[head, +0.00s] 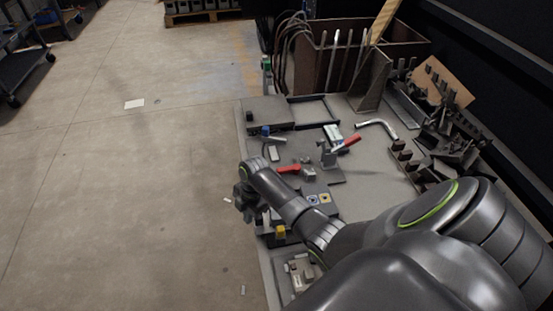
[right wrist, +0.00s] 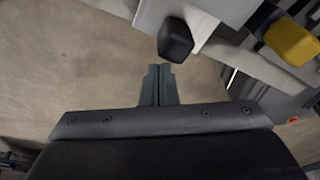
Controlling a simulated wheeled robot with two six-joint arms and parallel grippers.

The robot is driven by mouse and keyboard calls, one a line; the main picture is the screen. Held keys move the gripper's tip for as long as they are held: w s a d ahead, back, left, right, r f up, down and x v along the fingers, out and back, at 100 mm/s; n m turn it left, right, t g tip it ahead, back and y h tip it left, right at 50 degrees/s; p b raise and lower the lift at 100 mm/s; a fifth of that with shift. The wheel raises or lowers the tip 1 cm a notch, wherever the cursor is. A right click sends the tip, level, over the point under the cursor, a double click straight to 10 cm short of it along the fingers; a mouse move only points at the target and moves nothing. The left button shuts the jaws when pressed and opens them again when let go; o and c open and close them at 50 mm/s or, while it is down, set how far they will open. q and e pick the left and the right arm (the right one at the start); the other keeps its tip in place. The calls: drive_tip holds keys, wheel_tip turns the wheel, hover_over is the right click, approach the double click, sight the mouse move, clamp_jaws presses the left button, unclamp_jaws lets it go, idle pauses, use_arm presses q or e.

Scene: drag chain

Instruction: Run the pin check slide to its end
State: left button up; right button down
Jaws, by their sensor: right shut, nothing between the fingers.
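My right gripper (head: 243,203) is at the left edge of the bench in the head view, at the end of my arm. In the right wrist view its fingers (right wrist: 160,73) are shut together with nothing between them, over the floor just outside the bench edge. A black knob (right wrist: 176,40) on a light grey block lies just beyond the fingertips, slightly right. A small gap shows between them, though depth is hard to judge. The knob may belong to the pin check slide; I cannot tell for sure. My arm hides that part in the head view. My left gripper is not in view.
A yellow block (right wrist: 292,42) sits right of the knob; a yellow part also shows in the head view (head: 280,232). A red-handled clamp (head: 345,143), a red lever (head: 288,169) and a bent tube (head: 377,125) lie farther back.

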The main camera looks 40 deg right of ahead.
sight(273, 212)
drive_tip(key=shift+d, duration=0.15)
drive_tip(key=shift+s+d+p, duration=0.3)
drive_tip(key=shift+d, duration=0.25)
drive_tip(key=shift+s+d+p, duration=0.25)
drive_tip(key=shift+d+p, duration=0.05)
drive_tip(key=shift+d, duration=0.25)
drive_tip(key=shift+s+d+p, duration=0.3)
drive_tip(key=shift+s+d, duration=0.1)
drive_tip(key=shift+d, duration=0.4)
drive_tip(key=shift+s+d+p, duration=0.25)
drive_tip(key=shift+s+d, duration=0.15)
drive_tip(key=shift+d, duration=0.35)
drive_tip(key=shift+s+d+p, duration=0.3)
drive_tip(key=shift+s+d, duration=0.1)
drive_tip(key=shift+d, duration=0.4)
drive_tip(key=shift+s+d+p, duration=0.15)
drive_tip(key=shift+s+d, duration=0.15)
drive_tip(key=shift+d, duration=0.35)
drive_tip(key=shift+s+d+p, duration=0.1)
drive_tip(key=shift+s+d, duration=0.25)
drive_tip(key=shift+d, duration=0.35)
drive_tip(key=shift+s+d+p, duration=0.15)
drive_tip(key=shift+s+d, duration=0.15)
drive_tip(key=shift+d, duration=0.45)
drive_tip(key=shift+d, duration=0.15)
